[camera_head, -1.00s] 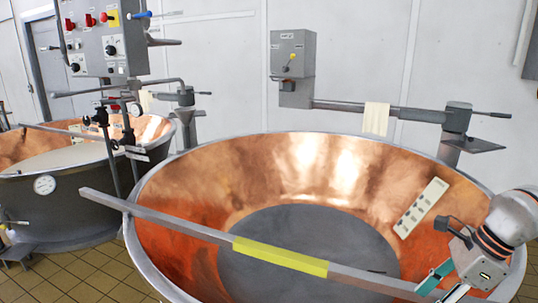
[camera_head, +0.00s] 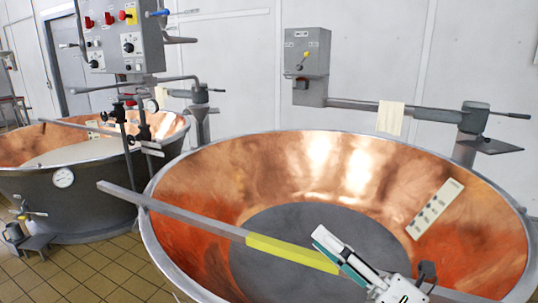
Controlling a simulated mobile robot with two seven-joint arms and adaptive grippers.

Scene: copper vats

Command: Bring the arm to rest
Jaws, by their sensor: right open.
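My right gripper (camera_head: 336,250) comes in from the lower right in the head view. It is open, with nothing seen between its fingers. Its pale finger with a teal pad points up and left, over the large copper vat (camera_head: 265,165). In the picture it overlaps the right end of the yellow sleeve (camera_head: 290,253) on the grey bar (camera_head: 170,208) across the vat. I cannot tell whether they touch. The rest of my right arm is cut off by the lower edge. My left gripper is not in view.
A grey control box (camera_head: 308,66) on a post and a horizontal arm with a pale cloth (camera_head: 391,117) stand behind the vat. A switch panel (camera_head: 122,38) hangs at upper left. A second vat (camera_head: 95,195) stands left. Tiled floor (camera_head: 100,265) shows at lower left.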

